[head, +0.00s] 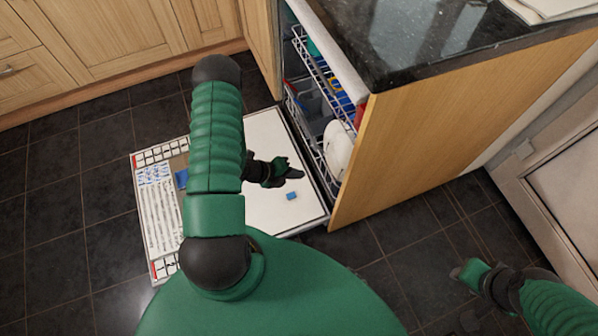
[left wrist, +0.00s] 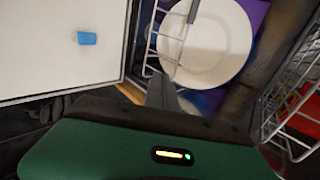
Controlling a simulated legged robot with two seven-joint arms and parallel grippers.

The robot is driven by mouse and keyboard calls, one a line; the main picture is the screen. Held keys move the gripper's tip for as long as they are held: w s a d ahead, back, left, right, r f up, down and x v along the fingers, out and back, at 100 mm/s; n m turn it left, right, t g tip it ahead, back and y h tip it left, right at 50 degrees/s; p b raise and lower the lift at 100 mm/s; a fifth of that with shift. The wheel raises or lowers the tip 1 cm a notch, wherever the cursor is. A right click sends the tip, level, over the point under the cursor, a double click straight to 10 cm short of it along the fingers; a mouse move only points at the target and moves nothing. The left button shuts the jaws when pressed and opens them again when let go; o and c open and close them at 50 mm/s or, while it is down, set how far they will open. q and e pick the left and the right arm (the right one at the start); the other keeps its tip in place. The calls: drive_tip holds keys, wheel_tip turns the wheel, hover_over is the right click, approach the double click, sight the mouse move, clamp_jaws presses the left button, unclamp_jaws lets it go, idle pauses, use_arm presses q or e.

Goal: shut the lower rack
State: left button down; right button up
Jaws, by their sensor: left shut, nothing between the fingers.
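The dishwasher's lower rack (head: 312,150) shows as pale wire at the cabinet opening, just behind the open door (head: 262,150). A white plate (head: 338,148) stands in it; the plate also shows in the left wrist view (left wrist: 215,45), beside the rack's wires (left wrist: 152,42). My left gripper (head: 296,173) is shut and empty above the door, close to the rack's front. How far the rack is out, and whether my fingers touch it, I cannot tell. My right arm is at the lower right, away from the rack; its finger state is unclear.
The upper rack (head: 318,68) is above, under the granite worktop (head: 430,45). A blue block (head: 291,196) lies on the open door. A wooden side panel (head: 450,125) bounds the opening on the right. Dark floor tiles (head: 60,200) left of the door are clear.

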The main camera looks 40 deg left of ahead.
use_arm(q)
drive_tip(key=w+d+f+b, duration=0.4)
drive_tip(key=w, duration=0.3)
drive_tip(key=shift+w, duration=0.3)
drive_tip(key=shift+d, duration=0.1)
